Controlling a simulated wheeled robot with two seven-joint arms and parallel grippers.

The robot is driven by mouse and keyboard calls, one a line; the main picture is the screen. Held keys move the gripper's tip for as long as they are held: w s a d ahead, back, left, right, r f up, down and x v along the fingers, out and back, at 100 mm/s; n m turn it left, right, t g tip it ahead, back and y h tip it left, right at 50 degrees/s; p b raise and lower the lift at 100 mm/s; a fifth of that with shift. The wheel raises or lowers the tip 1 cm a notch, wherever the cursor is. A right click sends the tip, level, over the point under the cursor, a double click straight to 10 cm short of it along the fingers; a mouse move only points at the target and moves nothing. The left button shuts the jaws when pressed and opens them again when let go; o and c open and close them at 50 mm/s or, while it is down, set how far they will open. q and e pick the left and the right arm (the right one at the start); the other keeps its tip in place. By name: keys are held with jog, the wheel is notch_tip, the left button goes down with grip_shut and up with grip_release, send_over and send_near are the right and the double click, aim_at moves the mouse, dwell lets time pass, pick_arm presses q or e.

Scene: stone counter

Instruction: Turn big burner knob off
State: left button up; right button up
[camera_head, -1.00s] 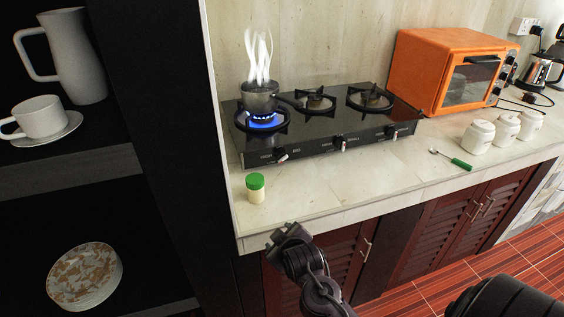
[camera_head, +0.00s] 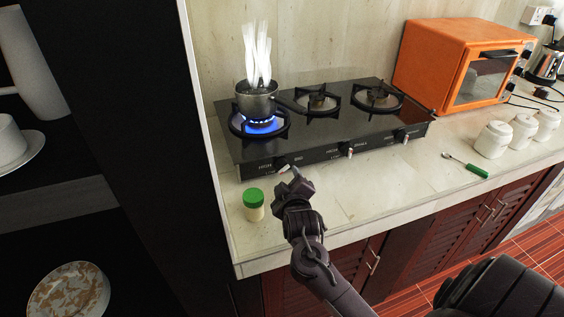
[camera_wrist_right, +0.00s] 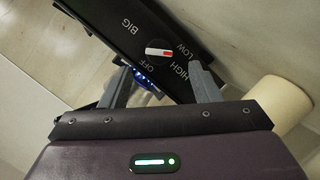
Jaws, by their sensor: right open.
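The big burner knob (camera_head: 283,168) is at the left end of the black stove's (camera_head: 330,149) front panel. In the right wrist view the knob (camera_wrist_right: 158,50) is white with a red mark, which lies toward the HIGH and LOW labels, away from OFF. The left burner (camera_head: 261,126) burns with a blue flame under a steaming metal pot (camera_head: 256,100). My right gripper (camera_head: 293,181) is just in front of the knob. In the right wrist view its fingers (camera_wrist_right: 163,80) are open, with the knob beyond and between them, not gripped. My left gripper is not in view.
A green-lidded jar (camera_head: 253,206) stands on the counter just left of my right gripper. A green-handled spoon (camera_head: 467,166) and white canisters (camera_head: 493,139) are at right, near the orange oven (camera_head: 455,65). The counter between the jar and spoon is clear.

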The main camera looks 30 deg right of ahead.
aim_at(284, 170)
jog(key=shift+w+d, duration=0.2)
jog(key=shift+w, duration=0.25)
jog(key=shift+w+d, duration=0.2)
jog(key=shift+w, duration=0.1)
jog(key=p+x, duration=0.1)
jog(key=x, duration=0.3)
jog(key=shift+w+f, duration=0.15)
jog(key=shift+w, duration=0.1)
jog(key=shift+w+d+f, duration=0.1)
jog(key=shift+w+d, duration=0.1)
jog(key=c, duration=1)
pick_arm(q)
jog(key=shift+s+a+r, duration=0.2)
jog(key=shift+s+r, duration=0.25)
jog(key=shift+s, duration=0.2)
pick_arm(e)
jog(key=shift+o, duration=0.2)
